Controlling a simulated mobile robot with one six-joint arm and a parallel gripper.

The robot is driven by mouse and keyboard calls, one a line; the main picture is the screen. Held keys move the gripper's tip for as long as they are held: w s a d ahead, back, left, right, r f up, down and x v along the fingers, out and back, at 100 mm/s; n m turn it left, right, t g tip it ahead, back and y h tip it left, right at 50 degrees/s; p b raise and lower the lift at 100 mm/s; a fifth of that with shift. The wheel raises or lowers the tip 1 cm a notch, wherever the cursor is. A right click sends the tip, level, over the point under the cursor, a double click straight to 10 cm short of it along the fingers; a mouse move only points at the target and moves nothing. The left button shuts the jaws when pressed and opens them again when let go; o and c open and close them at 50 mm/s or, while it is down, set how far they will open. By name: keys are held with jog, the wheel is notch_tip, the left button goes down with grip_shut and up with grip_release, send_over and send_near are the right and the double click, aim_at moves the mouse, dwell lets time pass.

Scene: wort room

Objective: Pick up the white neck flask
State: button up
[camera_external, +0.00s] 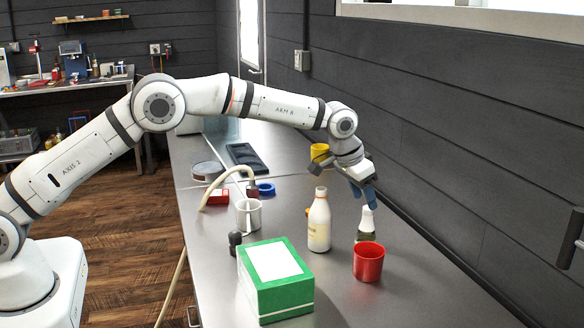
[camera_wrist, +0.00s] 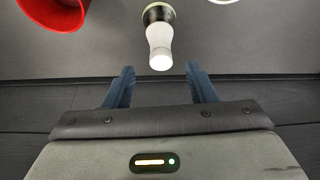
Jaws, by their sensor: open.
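The white neck flask (camera_external: 365,229) stands upright on the grey bench, with a white neck and a dark body with a pale band. In the wrist view its white neck (camera_wrist: 159,36) points toward my gripper (camera_wrist: 160,72), in line with the gap between the two blue fingers. My gripper is open, with nothing held. In the external view my gripper (camera_external: 365,192) is right at the top of the flask neck, on the wall side. I cannot tell whether a finger touches it.
A red cup (camera_external: 368,262) stands close in front of the flask. A white bottle (camera_external: 319,222) stands to its left. A green box (camera_external: 275,280), a white mug (camera_external: 249,215) and a yellow cup (camera_external: 319,152) are also on the bench. The dark wall (camera_external: 450,150) runs along the right.

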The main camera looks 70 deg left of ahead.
aim_at(367, 226)
jog(key=shift+p+x, duration=0.95)
jog(key=shift+x, duration=1.45)
grip_shut()
